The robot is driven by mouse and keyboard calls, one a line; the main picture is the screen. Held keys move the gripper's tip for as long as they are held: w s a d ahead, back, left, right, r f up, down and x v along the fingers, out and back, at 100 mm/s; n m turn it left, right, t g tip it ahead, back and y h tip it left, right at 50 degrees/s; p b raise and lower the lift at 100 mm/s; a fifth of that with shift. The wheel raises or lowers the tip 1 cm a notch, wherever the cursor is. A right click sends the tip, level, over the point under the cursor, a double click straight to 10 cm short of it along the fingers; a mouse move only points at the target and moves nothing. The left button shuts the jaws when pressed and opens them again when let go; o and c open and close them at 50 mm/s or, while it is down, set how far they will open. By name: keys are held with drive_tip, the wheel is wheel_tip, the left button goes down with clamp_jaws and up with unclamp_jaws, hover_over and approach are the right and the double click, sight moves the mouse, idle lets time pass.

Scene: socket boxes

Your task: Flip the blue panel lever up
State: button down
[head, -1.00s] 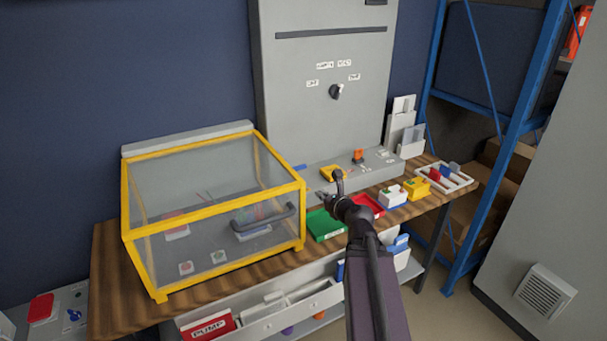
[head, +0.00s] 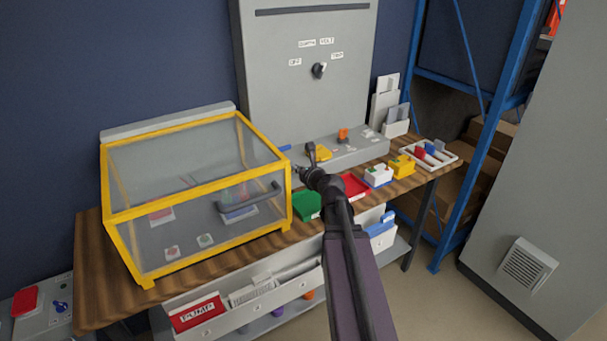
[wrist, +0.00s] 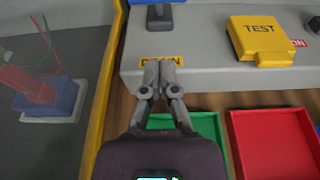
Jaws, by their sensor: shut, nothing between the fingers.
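The blue panel (wrist: 140,3) is at the top of the wrist view, cut off by the frame edge. Its dark grey lever (wrist: 159,20) stretches toward my gripper from there. In the head view, only a small bit of the blue panel (head: 284,149) shows behind the cage corner. My gripper (wrist: 158,66) is shut and empty. Its fingertips lie short of the lever, apart from it, in front of a yellow label that they partly cover. In the head view, my gripper (head: 300,171) is beside the cage's right front corner.
A clear cage with a yellow frame (head: 290,195) stands close on the left. A yellow TEST cover (wrist: 260,40) sits on the grey console (wrist: 200,60) to the right. Green (head: 306,205) and red (head: 355,187) trays lie in front of the console.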

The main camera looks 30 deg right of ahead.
drive_tip(key=shift+w+a+r+p, duration=0.1)
drive_tip(key=shift+w+r+p, duration=0.15)
drive_tip(key=shift+w, duration=0.9)
drive_tip(key=shift+w+d+r+p, duration=0.15)
drive_tip(key=shift+w+p, duration=0.1)
drive_tip(key=shift+w, duration=0.85)
drive_tip(key=shift+w+a+r+p, duration=0.15)
drive_tip(key=shift+w+r+p, duration=0.1)
drive_tip(key=shift+w, duration=0.9)
drive_tip(key=shift+r+p, duration=0.2)
drive_tip(key=shift+p, duration=0.25)
